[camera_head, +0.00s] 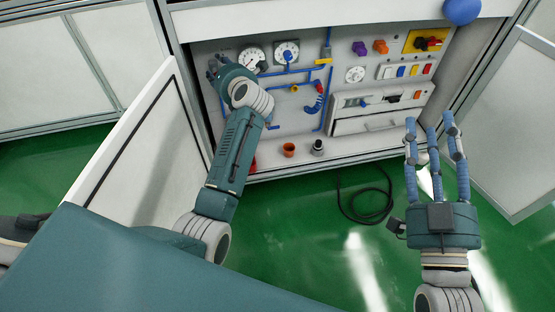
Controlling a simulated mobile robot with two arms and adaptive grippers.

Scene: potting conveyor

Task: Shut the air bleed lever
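An open cabinet panel (345,113) carries blue air pipes with small valves. A yellow lever (323,62) sits on the pipe right of the gauges, and a small orange-yellow valve (294,88) sits lower on the piping. I cannot tell which part is the air bleed lever; it may be hidden behind my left arm. My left gripper (214,69) is at the panel's upper left, beside a round gauge (251,58). Its wrist hides much of its fingers and whatever they may touch. My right gripper (431,127) is open and empty, in front of the panel's lower right.
An open cabinet door (150,150) stands left of my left arm, another (515,120) at the right. An orange cup (289,150) and a dark fitting (318,147) stand on the cabinet's bottom ledge. A black cable (365,205) lies on the otherwise clear green floor.

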